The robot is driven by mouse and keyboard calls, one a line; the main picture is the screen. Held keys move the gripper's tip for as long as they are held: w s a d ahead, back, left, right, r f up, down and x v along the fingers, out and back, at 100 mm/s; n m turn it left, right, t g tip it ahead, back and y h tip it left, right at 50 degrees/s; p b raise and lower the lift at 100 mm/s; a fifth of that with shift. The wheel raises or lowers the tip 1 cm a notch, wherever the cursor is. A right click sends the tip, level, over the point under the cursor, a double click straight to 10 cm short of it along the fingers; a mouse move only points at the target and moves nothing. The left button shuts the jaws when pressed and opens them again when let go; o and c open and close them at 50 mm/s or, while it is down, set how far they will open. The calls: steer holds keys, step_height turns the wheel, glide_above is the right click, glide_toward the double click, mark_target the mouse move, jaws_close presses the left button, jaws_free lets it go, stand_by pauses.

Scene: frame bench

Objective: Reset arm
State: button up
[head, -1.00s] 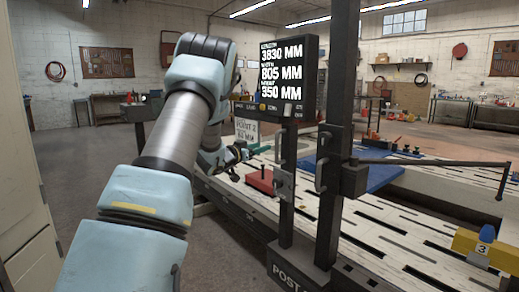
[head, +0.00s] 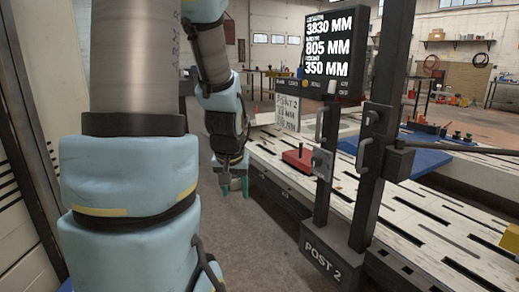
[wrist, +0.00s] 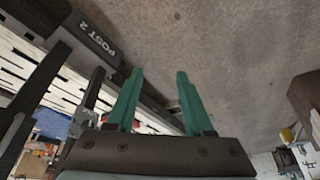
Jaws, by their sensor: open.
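My gripper (head: 234,188) hangs down over the bare floor, left of the slotted bench, in the head view. Its green fingers also show in the wrist view (wrist: 160,80), spread apart with nothing between them. My arm fills the left of the head view, with its forearm hanging down beyond the upper arm. The gripper is apart from the bench and from the post.
The slotted bench (head: 375,205) runs along the right. A dark post marked POST 2 (head: 328,262) stands at its near edge, with a display (head: 331,55) beside it. A red block (head: 299,158) and a blue plate (head: 412,157) lie on the bench. Grey floor (head: 262,245) is clear.

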steer(key=s+g+p, duration=0.2)
steer(key=s+g, duration=0.1)
steer(key=s, duration=0.7)
step_height(320, 180, up, 12)
steer(key=p, duration=1)
steer(key=shift+w+a+f, duration=0.15)
steer(key=shift+w+f, duration=0.1)
